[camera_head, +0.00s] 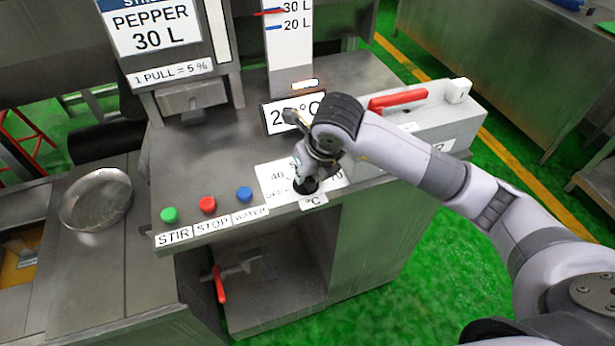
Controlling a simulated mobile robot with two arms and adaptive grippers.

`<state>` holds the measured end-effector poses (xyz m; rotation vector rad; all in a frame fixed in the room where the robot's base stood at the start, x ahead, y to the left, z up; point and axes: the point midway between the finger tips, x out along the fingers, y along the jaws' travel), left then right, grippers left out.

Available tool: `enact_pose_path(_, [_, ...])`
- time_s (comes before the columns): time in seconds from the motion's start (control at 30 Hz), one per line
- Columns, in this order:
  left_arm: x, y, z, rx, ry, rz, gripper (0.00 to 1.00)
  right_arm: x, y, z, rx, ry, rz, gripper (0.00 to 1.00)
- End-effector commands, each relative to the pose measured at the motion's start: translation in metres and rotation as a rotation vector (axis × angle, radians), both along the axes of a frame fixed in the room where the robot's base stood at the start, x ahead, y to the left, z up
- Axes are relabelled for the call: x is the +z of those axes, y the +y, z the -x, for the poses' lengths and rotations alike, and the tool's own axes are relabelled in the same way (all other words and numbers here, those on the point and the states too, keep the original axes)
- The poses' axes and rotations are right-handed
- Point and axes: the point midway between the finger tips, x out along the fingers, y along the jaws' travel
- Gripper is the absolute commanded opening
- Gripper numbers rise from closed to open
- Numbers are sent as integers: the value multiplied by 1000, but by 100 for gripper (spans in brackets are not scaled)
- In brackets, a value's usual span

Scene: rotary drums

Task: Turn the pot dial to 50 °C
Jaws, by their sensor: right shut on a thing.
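The pot dial is a dark knob (306,185) on a white scale plate (271,187) marked with numbers and °C, on the steel counter's front right. My right gripper (309,178) comes down onto the dial from above and is shut on it. The gripper and wrist hide most of the scale, so the dial's pointer cannot be read; a "40" shows at the left of the plate. Behind it, a display (279,119) shows a °C reading beginning with 2, its last digit partly hidden by my arm. My left gripper is not in view.
Green (169,215), red (207,204) and blue (244,194) buttons line the counter's front edge, left of the dial. A red lever (398,99) sits on a steel box behind my forearm. A round metal pan (95,199) stands at left. A red-handled valve (219,284) is below.

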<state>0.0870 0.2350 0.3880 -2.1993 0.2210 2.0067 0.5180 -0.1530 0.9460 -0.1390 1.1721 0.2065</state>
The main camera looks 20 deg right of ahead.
Motion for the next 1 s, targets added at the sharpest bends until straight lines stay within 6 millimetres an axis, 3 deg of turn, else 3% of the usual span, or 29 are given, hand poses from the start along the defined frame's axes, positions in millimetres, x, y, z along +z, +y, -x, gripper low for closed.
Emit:
enact_pose_path(0.4, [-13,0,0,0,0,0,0,0,1,-1,-180,-2,1,0])
enact_pose_path(0.93, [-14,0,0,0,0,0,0,1,1,-1,-202,-1,-1,0])
enact_pose_path(0.97, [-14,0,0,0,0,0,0,1,1,-1,-202,-1,-1,16])
enact_pose_path(1.0, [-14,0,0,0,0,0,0,1,1,-1,-202,-1,-2,19])
